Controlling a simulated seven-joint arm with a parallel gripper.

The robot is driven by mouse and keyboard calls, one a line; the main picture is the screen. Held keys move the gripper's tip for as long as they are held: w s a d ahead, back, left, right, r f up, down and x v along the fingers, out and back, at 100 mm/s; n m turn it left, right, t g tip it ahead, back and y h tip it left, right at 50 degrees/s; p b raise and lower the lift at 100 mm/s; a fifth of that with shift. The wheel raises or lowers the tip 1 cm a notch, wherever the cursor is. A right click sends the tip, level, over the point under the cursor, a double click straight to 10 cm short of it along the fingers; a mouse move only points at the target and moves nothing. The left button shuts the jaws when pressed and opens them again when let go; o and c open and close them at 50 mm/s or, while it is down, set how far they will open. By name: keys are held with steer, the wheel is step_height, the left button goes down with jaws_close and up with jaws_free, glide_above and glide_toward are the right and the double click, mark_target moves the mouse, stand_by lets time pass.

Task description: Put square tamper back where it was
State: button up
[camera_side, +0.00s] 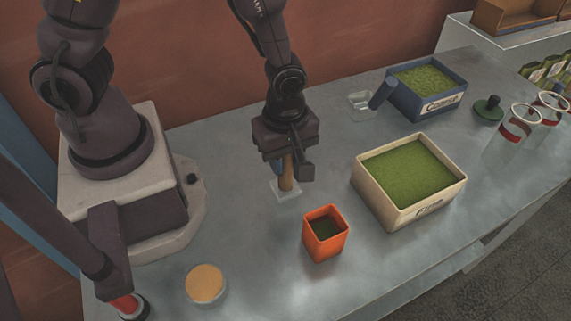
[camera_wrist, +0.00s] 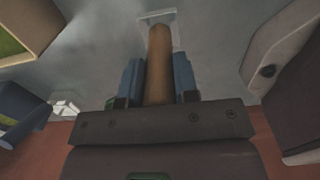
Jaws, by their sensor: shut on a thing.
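The square tamper (camera_side: 287,185) has a brown wooden handle and a clear square base plate. It stands upright with its base at or just above the grey table; I cannot tell whether it touches. My gripper (camera_side: 288,167) is above it, shut on the handle. In the wrist view the handle (camera_wrist: 159,55) runs between the two blue fingers of my gripper (camera_wrist: 159,82), with the pale square plate at its far end. An orange square container (camera_side: 325,236) with green powder inside stands to the front right of the tamper.
A cream box (camera_side: 362,190) of green powder labelled Fine stands at right, a blue Coarse box (camera_side: 404,103) behind it. A clear cup (camera_side: 362,104), a green round tamper (camera_side: 488,108) and glass jars (camera_side: 516,130) stand farther back. A round tan-topped piece (camera_side: 205,284) lies in front.

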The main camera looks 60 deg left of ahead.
steer(key=shift+f, duration=0.9)
steer(key=shift+f, duration=0.1)
steer(key=o, duration=0.9)
